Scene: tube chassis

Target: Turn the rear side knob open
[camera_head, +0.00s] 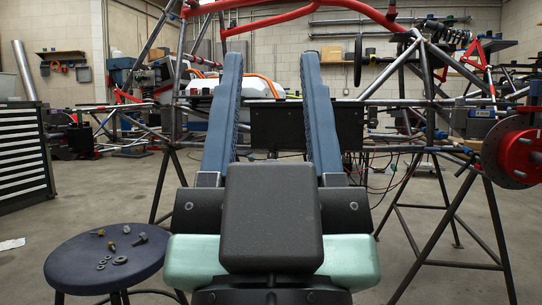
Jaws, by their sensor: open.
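My gripper (271,57) fills the middle of the view, seen from behind. Its two long blue fingers reach forward and stand wide apart, with nothing between them. The tube chassis (370,14), with red and bare-metal tubes, spans the view beyond the fingers. A dark box-like panel (292,128) on it shows between the fingers. I cannot pick out the rear side knob; it may be hidden behind my gripper or too small to tell. No contact between my gripper and the chassis can be made out.
A dark blue stool (75,265) with several bolts and washers stands at the lower left. A drawer cabinet (22,150) is at the left edge. A brake disc with a red hub (517,152) and metal stand legs (500,235) are at the right. Bare floor shows left of centre.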

